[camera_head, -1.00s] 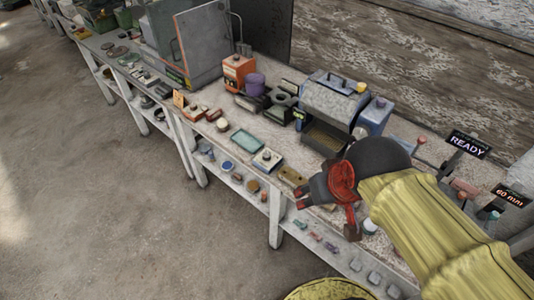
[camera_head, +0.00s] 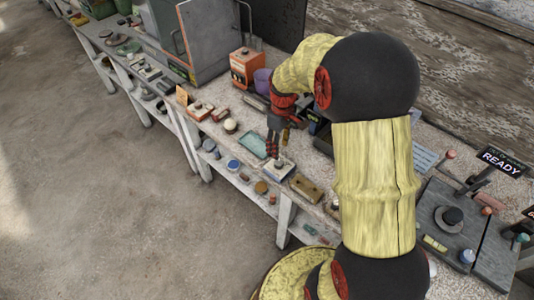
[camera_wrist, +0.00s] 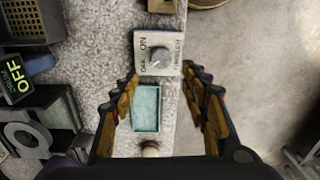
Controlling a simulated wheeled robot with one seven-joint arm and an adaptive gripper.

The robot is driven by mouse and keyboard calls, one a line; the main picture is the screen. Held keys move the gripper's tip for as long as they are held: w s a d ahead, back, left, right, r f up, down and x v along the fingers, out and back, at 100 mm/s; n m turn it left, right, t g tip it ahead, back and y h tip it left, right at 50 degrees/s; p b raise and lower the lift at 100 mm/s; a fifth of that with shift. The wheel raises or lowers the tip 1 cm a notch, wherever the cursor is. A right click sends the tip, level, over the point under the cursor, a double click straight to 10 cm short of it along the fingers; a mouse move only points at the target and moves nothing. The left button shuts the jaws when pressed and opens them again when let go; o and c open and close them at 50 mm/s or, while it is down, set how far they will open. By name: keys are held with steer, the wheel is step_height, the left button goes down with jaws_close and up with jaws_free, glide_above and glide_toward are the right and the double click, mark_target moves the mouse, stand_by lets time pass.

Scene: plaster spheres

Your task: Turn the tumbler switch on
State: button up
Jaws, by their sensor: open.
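The knob's exact setting is too small to read. In the head view the switch box (camera_head: 279,173) sits near the front edge of the bench, partly covered by my gripper. In the wrist view the gripper (camera_wrist: 160,82) is open and empty, with fingers spread either side below the switch. I cannot tell whether it touches the box.
A drum sign (camera_wrist: 18,82) reads OFF. A READY sign (camera_head: 502,161) stands at right. The floor is clear.

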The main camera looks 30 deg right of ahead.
mark_target(279, 162)
steer(key=shift+s, duration=0.35)
steer(key=shift+f+n, duration=0.1)
steer(key=shift+n, duration=0.3)
step_height(279, 162, down, 8)
steer(key=shift+a+r+b, duration=0.1)
steer(key=shift+r+b, duration=0.1)
steer(key=shift+b, duration=0.7)
steer(key=shift+c, duration=0.6)
steer(key=c, duration=1.1)
